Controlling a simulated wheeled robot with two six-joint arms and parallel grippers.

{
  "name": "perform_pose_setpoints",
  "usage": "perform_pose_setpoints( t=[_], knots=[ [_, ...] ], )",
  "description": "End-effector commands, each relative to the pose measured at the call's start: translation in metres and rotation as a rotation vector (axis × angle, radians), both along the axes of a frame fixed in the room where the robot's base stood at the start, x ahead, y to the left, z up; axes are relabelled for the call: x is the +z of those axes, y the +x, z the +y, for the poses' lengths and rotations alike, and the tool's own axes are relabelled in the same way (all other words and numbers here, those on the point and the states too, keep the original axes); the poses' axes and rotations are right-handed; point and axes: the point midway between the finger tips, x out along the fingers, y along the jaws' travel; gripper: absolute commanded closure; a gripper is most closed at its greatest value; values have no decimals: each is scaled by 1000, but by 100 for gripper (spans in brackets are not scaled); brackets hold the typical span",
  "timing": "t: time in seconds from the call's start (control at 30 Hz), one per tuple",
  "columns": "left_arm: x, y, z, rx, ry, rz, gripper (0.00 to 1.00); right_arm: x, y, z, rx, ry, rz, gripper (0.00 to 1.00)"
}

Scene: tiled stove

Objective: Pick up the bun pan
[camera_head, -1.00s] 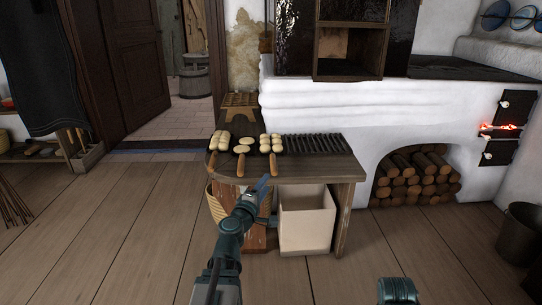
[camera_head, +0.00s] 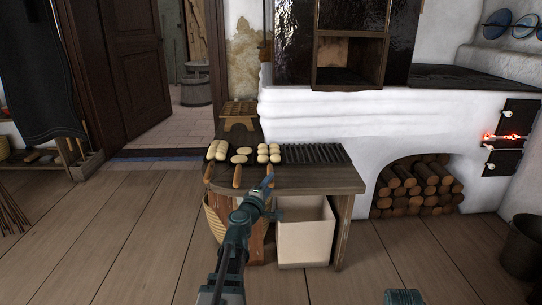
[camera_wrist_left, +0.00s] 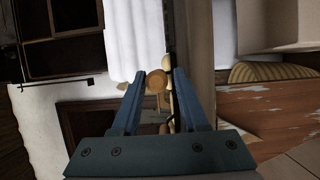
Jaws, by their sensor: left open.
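Three dark pans with wooden handles sit side by side on the wooden table (camera_head: 320,180). The right pan holds round buns (camera_head: 269,153), the middle one flat pieces (camera_head: 241,157), the left one longer rolls (camera_head: 217,150). The right pan's handle (camera_head: 270,170) points toward me over the table's front edge. My left gripper (camera_head: 268,182) is open at the end of that handle. In the left wrist view the round wooden handle end (camera_wrist_left: 156,80) shows between the open fingertips (camera_wrist_left: 155,75), not gripped. The pan's body is hardly visible there.
A dark ridged rack (camera_head: 315,153) lies right of the pans. A small wooden stand (camera_head: 238,123) is behind them. A pale box (camera_head: 305,240) and a basket (camera_head: 214,222) stand under the table. The white stove (camera_head: 330,112) is behind it.

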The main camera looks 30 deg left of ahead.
Motion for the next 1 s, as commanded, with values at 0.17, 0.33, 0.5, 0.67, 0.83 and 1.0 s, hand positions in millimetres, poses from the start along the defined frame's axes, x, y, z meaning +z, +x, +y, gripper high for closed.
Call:
perform_pose_setpoints(
  t=[0.17, 0.33, 0.5, 0.67, 0.83, 1.0],
  knots=[
    [2, 10, 7, 3, 0, 0, 56, 2, 0, 0, 0, 0, 0, 50],
    [3, 27, 18, 9, 0, 0, 56, 3, 0, 0, 0, 0, 0, 50],
    [3, 34, 23, 12, 0, 0, 56, 3, 0, 0, 0, 0, 0, 50],
    [3, 33, 22, 12, 0, 0, 56, 3, 0, 0, 0, 0, 0, 50],
    [3, 33, 22, 11, 0, 0, 87, 3, 0, 0, 0, 0, 0, 50],
    [2, 33, 22, 11, 0, 0, 100, 3, 0, 0, 0, 0, 0, 50]
  ],
)
